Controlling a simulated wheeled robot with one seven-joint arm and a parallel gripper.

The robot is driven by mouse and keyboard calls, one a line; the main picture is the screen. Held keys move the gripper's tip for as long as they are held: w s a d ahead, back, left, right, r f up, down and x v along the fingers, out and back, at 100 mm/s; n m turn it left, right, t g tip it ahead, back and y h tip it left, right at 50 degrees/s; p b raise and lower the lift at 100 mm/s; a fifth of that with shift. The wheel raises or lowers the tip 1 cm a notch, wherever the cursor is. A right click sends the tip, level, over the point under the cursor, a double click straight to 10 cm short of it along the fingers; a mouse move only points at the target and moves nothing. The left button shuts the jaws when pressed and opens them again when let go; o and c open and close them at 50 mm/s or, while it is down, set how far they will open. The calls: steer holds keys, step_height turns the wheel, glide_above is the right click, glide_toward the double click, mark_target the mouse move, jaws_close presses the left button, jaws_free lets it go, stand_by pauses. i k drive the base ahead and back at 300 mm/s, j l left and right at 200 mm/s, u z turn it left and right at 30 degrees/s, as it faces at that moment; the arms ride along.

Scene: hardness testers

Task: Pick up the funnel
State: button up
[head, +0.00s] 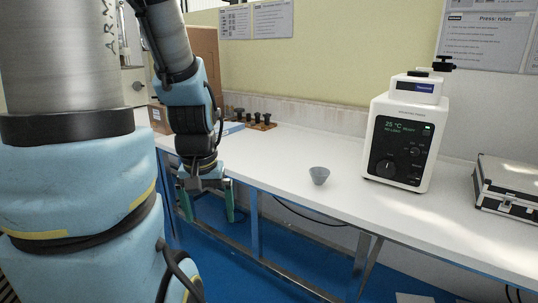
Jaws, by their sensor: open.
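The funnel (319,175) is a small grey-blue cone standing on the white bench, wide end up, near the front edge. Its lower tip is too small to make out. My gripper (205,212) hangs in front of the bench edge, to the left of the funnel, with its fingers pointing down. The two greenish fingers are apart with nothing between them. The gripper and funnel are well apart.
A white tester (402,140) with a dial and screen stands right of the funnel. A metal case (507,187) is at far right. A wooden rack with black knobs (262,125) stands at the back left. The white bench (280,160) is clear around the funnel.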

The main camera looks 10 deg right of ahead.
mark_target(319, 177)
steer(key=i+l, duration=0.1)
steer(key=i, duration=0.4)
steer(key=i+l, duration=0.1)
steer(key=i, duration=0.35)
